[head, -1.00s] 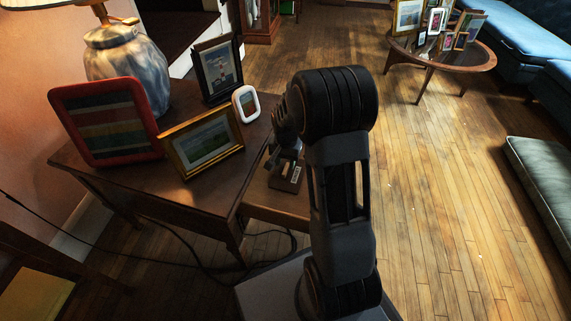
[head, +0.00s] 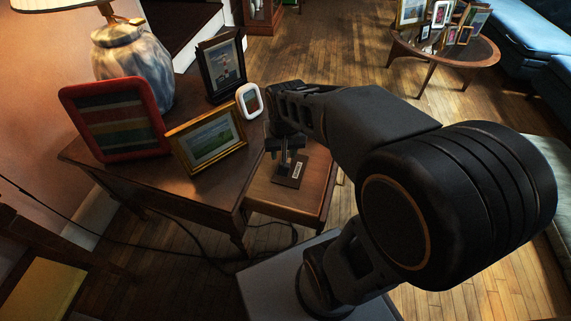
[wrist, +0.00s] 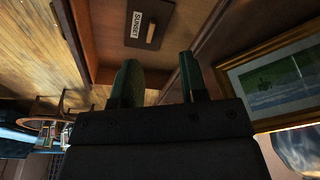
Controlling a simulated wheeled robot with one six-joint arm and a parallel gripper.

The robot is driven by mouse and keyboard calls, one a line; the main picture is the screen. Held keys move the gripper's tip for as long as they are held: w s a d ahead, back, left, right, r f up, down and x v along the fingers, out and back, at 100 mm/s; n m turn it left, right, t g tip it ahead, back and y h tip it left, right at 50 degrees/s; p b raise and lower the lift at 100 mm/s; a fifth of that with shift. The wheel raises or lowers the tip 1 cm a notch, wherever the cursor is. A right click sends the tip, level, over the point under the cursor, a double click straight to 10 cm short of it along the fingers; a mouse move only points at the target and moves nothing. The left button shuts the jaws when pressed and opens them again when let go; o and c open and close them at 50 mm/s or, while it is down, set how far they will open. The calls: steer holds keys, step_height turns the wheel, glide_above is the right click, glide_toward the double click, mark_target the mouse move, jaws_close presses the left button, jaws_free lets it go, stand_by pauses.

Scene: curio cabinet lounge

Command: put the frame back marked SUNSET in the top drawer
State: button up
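The frame back marked SUNSET (wrist: 149,26) is a small dark brown panel with a white label. It lies flat in the pulled-out drawer (wrist: 100,45) of the side table, apart from my fingers. In the head view the frame back (head: 290,174) shows on the drawer floor, and the drawer (head: 300,208) stands open on the table's right side. My gripper (head: 285,147) is above the drawer. In the wrist view my gripper (wrist: 160,82) has two dark green fingers well apart, with nothing between them.
The tabletop (head: 150,185) beside the drawer holds a red frame (head: 64,105), a gold frame (head: 172,140), a black frame (head: 206,75), a small white frame (head: 241,104) and a lamp (head: 125,65). A round table (head: 480,52) stands far right. Floor between is clear.

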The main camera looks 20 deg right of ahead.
steer(key=s+a+r+n+t, duration=0.1)
steer(key=s+a+n, duration=0.1)
steer(key=s, duration=0.4)
steer(key=shift+n, duration=0.5)
steer(key=shift+s+a+r, duration=0.1)
steer(key=shift+r, duration=0.05)
steer(key=w+d+r+n+t+h+p, duration=0.1)
steer(key=d+r+p, duration=0.1)
steer(key=r+p, duration=1.2)
steer(key=w+d+r+p, duration=0.1)
steer(key=r+p, duration=1.1)
steer(key=r, duration=0.4)
steer(key=shift+m+y, duration=0.4)
steer(key=shift+y, duration=0.2)
steer(key=s+a+r+p, duration=0.1)
steer(key=r+p, duration=0.1)
steer(key=p, duration=0.1)
steer(key=s+a+r+p, duration=0.1)
steer(key=a+r+p, duration=0.1)
steer(key=p, duration=0.1)
steer(key=shift+s+a+r, duration=0.1)
steer(key=shift+s+a, duration=0.05)
steer(key=shift+a, duration=0.05)
steer(key=shift+a, duration=0.1)
